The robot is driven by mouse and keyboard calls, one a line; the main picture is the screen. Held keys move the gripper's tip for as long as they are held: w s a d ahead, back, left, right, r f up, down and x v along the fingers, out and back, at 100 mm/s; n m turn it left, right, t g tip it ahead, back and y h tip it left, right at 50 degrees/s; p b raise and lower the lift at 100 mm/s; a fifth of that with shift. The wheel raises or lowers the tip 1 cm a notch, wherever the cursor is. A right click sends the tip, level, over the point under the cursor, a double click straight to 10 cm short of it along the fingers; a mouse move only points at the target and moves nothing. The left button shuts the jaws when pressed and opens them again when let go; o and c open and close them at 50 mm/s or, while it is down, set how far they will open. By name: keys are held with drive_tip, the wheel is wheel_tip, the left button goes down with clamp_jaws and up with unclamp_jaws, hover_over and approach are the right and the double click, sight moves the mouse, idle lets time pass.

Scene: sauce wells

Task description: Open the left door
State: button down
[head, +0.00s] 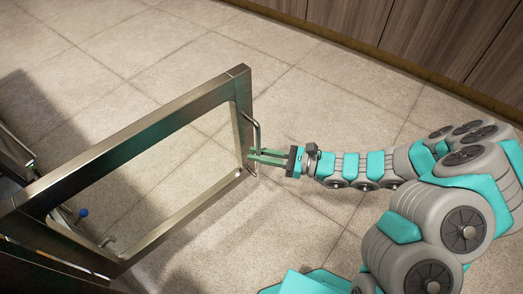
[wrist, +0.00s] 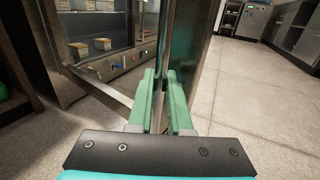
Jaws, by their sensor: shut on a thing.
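The left door (head: 140,137) is a metal frame around a see-through pane. It stands swung out from the appliance at the left of the head view. Its bar handle (head: 258,133) is on the free edge, at the right. My gripper (head: 253,157) is shut on the lower part of this handle, with its green fingers reaching in from the right. In the wrist view the door (wrist: 188,45) is seen nearly edge-on, just beyond the fingers (wrist: 163,98). The fingers largely hide the handle there.
The appliance's control panel (wrist: 125,62) with knobs shows left of the door, below a lit interior holding several small items. Bare tiled floor (head: 300,90) lies around the door. Wooden cabinet fronts (head: 440,40) line the top right of the head view.

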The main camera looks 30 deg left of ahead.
drive_tip(key=shift+s, duration=0.2)
drive_tip(key=c, duration=0.8)
unclamp_jaws()
drive_tip(key=shift+a, duration=0.1)
drive_tip(key=shift+c, duration=0.2)
drive_tip(key=shift+w, duration=0.1)
drive_tip(key=p+v, duration=0.1)
drive_tip(key=v, duration=0.7)
drive_tip(key=shift+a, duration=0.1)
